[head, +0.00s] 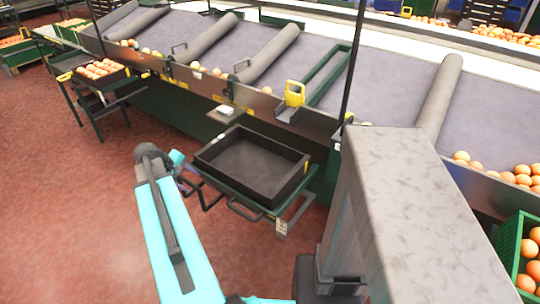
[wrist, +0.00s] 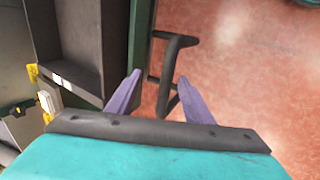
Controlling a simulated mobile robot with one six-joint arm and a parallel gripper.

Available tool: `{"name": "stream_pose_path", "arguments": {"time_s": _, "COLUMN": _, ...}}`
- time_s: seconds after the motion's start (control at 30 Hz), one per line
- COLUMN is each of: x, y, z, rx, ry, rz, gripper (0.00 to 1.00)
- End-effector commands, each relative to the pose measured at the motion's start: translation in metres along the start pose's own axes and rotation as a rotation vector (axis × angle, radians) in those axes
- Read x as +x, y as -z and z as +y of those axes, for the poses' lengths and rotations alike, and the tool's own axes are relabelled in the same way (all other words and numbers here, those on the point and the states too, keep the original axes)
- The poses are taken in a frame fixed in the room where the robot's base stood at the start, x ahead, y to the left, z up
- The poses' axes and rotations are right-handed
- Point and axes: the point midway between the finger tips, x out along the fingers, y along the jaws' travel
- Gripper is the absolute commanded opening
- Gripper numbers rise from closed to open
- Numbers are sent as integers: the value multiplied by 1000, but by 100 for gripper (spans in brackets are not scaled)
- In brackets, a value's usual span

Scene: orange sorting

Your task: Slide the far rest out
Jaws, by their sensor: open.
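A green metal rest (head: 262,208) stands out from the sorting line in the head view, with an empty dark crate (head: 208,168) on it. A dark loop handle (wrist: 186,41) shows in the wrist view beside the rest's green edge (wrist: 141,45). My gripper (wrist: 159,98) is open, its two purple fingers on either side of the handle's near end; I cannot tell whether they touch it. In the head view my gripper (head: 188,184) is at the left of the crate, partly hidden by my arm. Another rest (head: 97,106) farther left carries a crate of oranges (head: 105,75).
The sloped sorting line (head: 325,45) with grey rollers runs behind the rests. A green crate of oranges (head: 514,242) stands at the right edge. Yellow-handled fittings (head: 295,92) sit on the line's edge. The red floor (head: 80,200) is clear at the left.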

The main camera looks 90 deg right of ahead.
Motion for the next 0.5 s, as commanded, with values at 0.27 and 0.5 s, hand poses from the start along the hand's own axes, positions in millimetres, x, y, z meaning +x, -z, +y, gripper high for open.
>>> {"name": "stream_pose_path", "arguments": {"time_s": 0.27, "x": -15, "y": 0, "z": 8, "rx": 0, "ry": 0, "rz": 0, "gripper": 47}}
{"name": "stream_pose_path", "arguments": {"time_s": 0.5, "x": -26, "y": 0, "z": 14, "rx": 0, "ry": 0, "rz": 0, "gripper": 47}}
